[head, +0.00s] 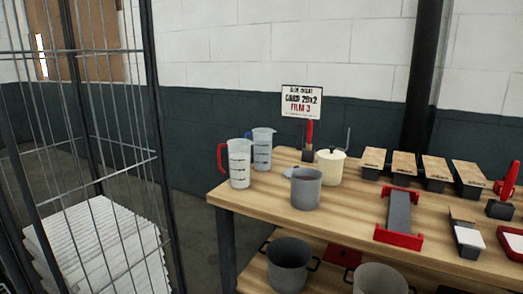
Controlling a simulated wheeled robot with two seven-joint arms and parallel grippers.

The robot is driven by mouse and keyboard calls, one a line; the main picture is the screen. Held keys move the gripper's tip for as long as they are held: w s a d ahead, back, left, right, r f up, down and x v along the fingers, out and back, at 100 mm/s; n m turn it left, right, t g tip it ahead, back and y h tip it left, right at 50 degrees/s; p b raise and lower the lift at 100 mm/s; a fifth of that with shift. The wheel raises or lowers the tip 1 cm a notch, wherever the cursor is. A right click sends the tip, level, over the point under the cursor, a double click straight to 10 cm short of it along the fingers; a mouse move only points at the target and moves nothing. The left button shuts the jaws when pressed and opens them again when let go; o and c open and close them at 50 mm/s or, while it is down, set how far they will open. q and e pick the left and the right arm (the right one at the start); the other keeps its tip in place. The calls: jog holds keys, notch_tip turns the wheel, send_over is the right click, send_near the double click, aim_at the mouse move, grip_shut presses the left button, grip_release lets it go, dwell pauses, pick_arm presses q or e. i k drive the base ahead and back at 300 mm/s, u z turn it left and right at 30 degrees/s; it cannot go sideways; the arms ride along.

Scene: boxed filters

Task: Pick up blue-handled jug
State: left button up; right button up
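The blue-handled jug (263,150) is a clear measuring jug with dark marks. It stands upright at the back left of the wooden table, and its blue handle shows on its left side. A similar jug with a red handle (239,164) stands in front of it to the left and hides part of its left side. Neither of my grippers is in view.
The wooden table (343,205) also holds a grey pot (306,188), a cream canister (330,167), a red-ended grey tool (399,213) and several wood-topped blocks. More pots stand on the lower shelf. A wire cage (97,165) with stacked white sheets stands left, floor between.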

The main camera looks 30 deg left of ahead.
aim_at(263, 137)
jog(key=k, duration=0.6)
jog(key=u, duration=0.95)
jog(key=i, duration=1.7)
jog(key=u, duration=0.7)
